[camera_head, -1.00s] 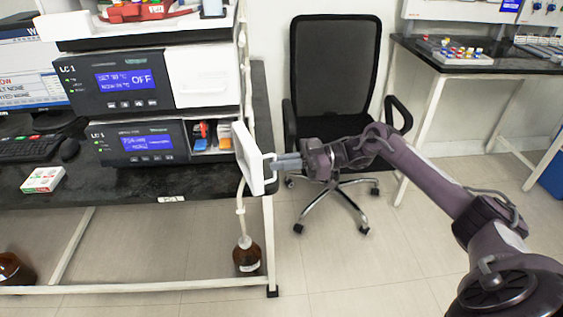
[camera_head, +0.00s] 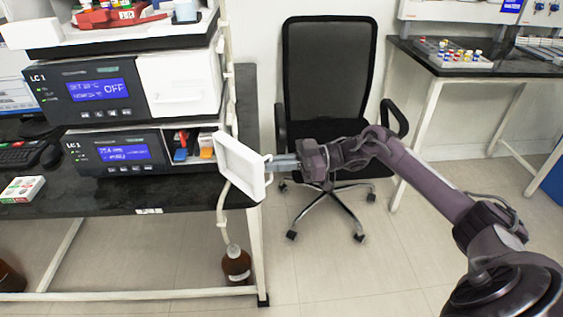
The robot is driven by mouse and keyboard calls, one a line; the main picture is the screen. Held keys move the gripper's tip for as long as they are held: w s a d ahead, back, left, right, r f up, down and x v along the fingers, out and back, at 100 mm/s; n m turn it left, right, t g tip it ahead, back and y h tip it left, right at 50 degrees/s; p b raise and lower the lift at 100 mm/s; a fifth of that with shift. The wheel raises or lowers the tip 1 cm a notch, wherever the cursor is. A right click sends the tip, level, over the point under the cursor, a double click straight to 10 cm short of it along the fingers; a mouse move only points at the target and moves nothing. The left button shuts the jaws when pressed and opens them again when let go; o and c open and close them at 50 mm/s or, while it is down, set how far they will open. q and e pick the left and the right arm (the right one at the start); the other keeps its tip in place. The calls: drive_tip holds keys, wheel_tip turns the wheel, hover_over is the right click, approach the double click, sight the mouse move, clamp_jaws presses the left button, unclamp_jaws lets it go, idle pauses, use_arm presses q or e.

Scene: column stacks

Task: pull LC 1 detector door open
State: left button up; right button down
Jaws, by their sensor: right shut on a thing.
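The LC 1 detector (camera_head: 118,152) is the lower unit of the stack, with a blue display. Its white door (camera_head: 240,166) is swung out from the right part of its front, standing open at an angle. The bay behind it shows small blue and orange parts (camera_head: 205,146). My right gripper (camera_head: 272,163) comes from the right and is shut on the handle at the door's free edge. My left gripper is not in view.
The upper LC 1 unit (camera_head: 85,91) with its closed white panel (camera_head: 178,84) sits above the detector. A tube runs down to a brown bottle (camera_head: 236,264) under the bench. A black office chair (camera_head: 328,75) stands right behind my arm.

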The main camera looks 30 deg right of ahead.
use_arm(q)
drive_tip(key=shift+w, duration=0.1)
use_arm(e)
drive_tip(key=shift+w+r, duration=0.3)
drive_tip(key=shift+r, duration=0.05)
drive_tip(key=c, duration=2)
unclamp_jaws()
drive_tip(key=o, duration=0.4)
drive_tip(key=shift+w+a+f, duration=0.25)
drive_tip(key=shift+w, duration=0.2)
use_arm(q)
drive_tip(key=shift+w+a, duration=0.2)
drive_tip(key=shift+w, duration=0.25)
use_arm(e)
drive_tip(key=shift+o, duration=0.2)
drive_tip(key=shift+f, duration=0.1)
drive_tip(key=shift+s+d, duration=0.1)
